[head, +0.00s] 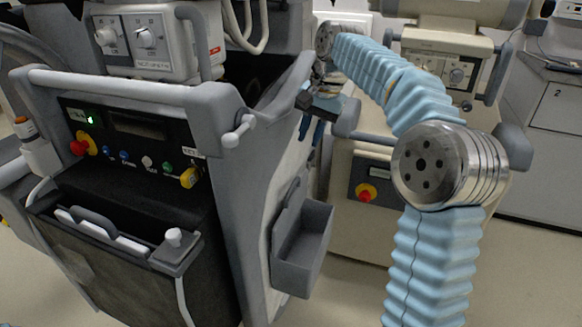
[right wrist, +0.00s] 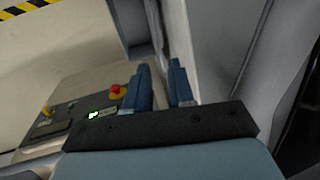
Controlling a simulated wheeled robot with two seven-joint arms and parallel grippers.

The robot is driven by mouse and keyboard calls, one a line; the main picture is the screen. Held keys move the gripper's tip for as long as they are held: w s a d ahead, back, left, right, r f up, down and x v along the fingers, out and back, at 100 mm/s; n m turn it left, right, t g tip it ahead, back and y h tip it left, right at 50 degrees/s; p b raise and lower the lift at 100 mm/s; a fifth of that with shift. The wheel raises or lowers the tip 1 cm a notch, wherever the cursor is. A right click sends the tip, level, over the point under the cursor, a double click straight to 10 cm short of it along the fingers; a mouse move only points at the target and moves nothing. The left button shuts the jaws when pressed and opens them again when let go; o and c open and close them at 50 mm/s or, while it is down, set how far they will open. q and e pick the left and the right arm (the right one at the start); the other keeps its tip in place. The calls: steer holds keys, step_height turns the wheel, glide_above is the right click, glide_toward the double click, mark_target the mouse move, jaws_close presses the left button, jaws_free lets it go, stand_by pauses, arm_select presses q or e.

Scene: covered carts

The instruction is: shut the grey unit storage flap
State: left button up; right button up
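The grey unit (head: 240,200) stands at left centre in the head view, with a dark control panel on its front. At its top, behind the handle bar, is a dark open recess (head: 245,75) with a sloping grey edge (head: 285,92). I cannot tell for sure which part is the storage flap. My right gripper (head: 310,130) points down beside the unit's upper right edge, its blue fingers slightly apart. In the right wrist view the fingers (right wrist: 162,85) have a narrow gap with nothing between them. A grey panel (right wrist: 215,45) stands close behind them. My left gripper is out of view.
A grey open bin (head: 303,250) hangs on the unit's right side. A second, cream cart (head: 360,225) with a red button stands behind my right arm. The unit's handle bar (head: 125,90) juts out in front. Floor shows at the lower right.

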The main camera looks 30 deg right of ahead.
mark_target(296, 181)
steer(key=b+x, duration=0.1)
steer(key=x, duration=1.1)
steer(key=shift+a+f+b, duration=0.1)
steer(key=shift+f+b, duration=0.2)
steer(key=shift+c, duration=0.3)
jaws_close()
